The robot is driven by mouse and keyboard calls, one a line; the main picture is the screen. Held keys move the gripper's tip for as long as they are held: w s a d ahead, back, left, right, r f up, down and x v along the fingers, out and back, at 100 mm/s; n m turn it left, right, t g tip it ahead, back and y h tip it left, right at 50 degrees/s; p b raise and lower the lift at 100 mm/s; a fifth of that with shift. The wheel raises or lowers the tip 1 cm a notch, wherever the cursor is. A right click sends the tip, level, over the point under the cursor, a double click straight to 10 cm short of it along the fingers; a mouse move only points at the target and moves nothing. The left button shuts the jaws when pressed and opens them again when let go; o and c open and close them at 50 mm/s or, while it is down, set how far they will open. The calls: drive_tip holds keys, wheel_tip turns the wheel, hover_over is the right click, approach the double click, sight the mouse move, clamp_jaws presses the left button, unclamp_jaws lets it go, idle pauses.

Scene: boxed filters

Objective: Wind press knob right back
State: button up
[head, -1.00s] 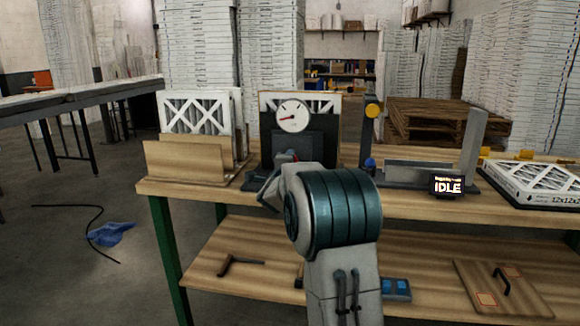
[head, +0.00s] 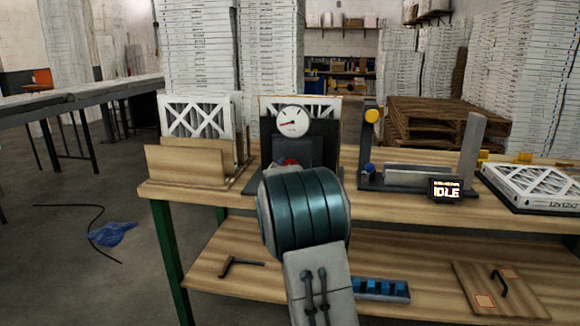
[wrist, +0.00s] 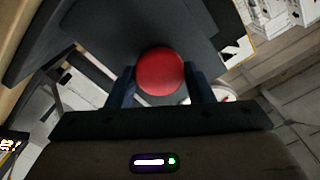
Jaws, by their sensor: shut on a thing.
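The press knob is a round red knob (wrist: 160,72) on the dark press. In the wrist view it sits between the two fingers of my gripper (wrist: 160,90), which is shut on it. In the head view only a bit of the red knob (head: 291,161) shows above my arm, which hides most of the gripper. The dark press (head: 300,151) stands on the bench.
A lattice filter (head: 195,117) stands in a wooden rack (head: 184,167) left of the press. Right of it are a grey fixture (head: 420,175), a display reading IDLE (head: 445,189) and a flat boxed filter (head: 535,184). The wooden bench (head: 400,203) has a lower shelf.

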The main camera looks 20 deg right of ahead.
drive_tip(key=shift+w+a+n+p, duration=0.1)
drive_tip(key=shift+n+p, duration=3.6)
drive_tip(key=shift+n, duration=6.3)
drive_tip(key=o, duration=1)
